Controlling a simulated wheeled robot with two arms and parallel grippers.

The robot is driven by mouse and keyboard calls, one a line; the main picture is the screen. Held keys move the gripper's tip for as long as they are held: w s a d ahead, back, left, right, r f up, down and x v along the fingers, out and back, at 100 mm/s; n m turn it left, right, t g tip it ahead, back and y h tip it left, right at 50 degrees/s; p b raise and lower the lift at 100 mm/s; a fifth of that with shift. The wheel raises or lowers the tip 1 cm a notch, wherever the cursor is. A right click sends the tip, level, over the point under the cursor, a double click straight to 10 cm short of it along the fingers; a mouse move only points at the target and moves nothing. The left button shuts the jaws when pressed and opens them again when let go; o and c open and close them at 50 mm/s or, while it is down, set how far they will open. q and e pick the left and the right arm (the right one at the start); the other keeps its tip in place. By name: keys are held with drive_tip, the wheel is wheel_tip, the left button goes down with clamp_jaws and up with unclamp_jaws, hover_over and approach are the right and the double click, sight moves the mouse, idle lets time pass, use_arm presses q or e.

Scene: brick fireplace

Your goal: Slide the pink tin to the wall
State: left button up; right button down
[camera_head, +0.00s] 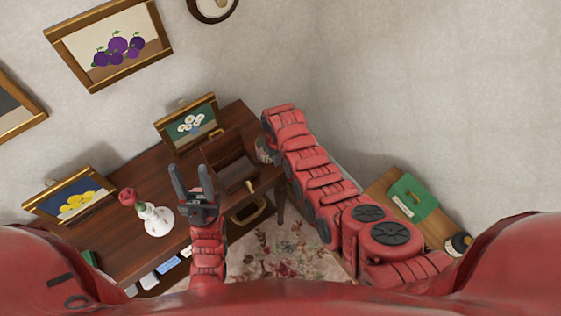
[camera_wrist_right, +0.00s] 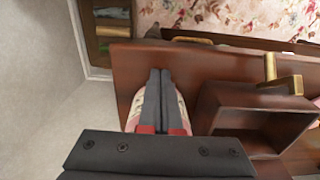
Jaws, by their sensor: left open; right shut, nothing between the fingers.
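The pink tin (camera_wrist_right: 135,111) stands on the dark wooden desk (camera_wrist_right: 127,70), near its end. In the right wrist view it is mostly hidden behind my right gripper (camera_wrist_right: 160,72), whose two fingers are together with nothing between them. Pale pink, patterned parts of the tin show on both sides of the fingers. I cannot tell whether the fingers touch it. In the head view a small part of the tin (camera_head: 263,154) shows beside the end of my right arm. My left gripper (camera_head: 188,168) is open and empty above the desk, left of the tin.
An open wooden box (camera_head: 232,172) stands left of the tin. A white vase (camera_head: 158,221) with a red flower and framed pictures (camera_head: 188,122) are on the desk. The wall (camera_head: 240,60) rises behind. A green folder (camera_head: 412,197) lies on a low wooden surface at right.

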drive_tip(key=shift+w+a, duration=0.2)
drive_tip(key=shift+w, duration=0.05)
idle(0.4)
